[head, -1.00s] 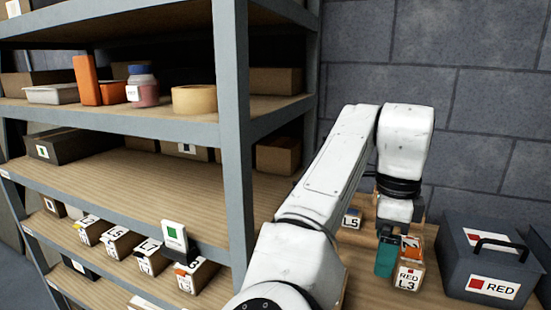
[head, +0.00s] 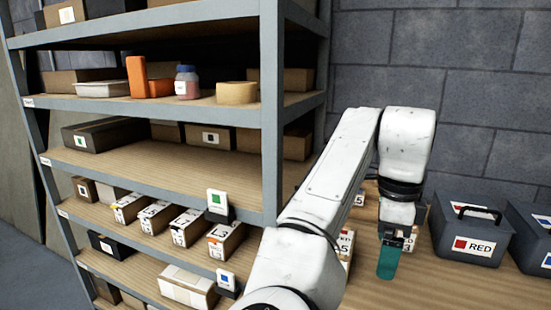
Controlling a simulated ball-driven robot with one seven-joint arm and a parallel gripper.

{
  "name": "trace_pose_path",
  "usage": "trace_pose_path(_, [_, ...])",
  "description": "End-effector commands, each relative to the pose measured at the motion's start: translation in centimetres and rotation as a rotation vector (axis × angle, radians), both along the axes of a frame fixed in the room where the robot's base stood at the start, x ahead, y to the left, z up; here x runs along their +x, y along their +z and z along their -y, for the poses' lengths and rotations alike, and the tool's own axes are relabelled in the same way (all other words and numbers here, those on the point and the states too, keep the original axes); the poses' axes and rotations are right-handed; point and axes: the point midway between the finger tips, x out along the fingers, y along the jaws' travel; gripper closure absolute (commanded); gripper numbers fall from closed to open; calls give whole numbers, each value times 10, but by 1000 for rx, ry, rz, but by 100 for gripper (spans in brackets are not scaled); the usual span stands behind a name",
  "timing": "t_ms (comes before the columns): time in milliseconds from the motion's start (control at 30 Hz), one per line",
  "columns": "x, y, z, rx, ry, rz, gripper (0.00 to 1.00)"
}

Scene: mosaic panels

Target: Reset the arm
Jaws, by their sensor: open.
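My white arm reaches over the wooden worktop (head: 440,285) at the right of the head view. My gripper (head: 391,258) hangs down from its wrist, with a teal finger showing; the other finger is mostly hidden. The jaws are open and I see nothing held between them. A small box with a red-marked label (head: 346,243) stands to the left of the gripper, partly hidden by my arm. Another small labelled box (head: 359,199) shows farther back.
A grey metal shelf rack (head: 272,110) fills the left, holding several labelled boxes (head: 226,238), an orange block (head: 137,77), a jar (head: 187,83) and a tape roll (head: 237,92). A dark case labelled RED (head: 470,228) stands right of the gripper, with a second case (head: 535,235) beside it.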

Motion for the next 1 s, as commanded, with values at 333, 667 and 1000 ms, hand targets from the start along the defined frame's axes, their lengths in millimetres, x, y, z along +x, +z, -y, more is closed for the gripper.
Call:
trace_pose_path(333, [-6, -28, 35, -60, 31, 17, 4])
trace_pose_path(667, [-23, -74, 93, -183, 134, 40, 4])
trace_pose_path(1000, [-73, -146, 172, -389, 465, 23, 4])
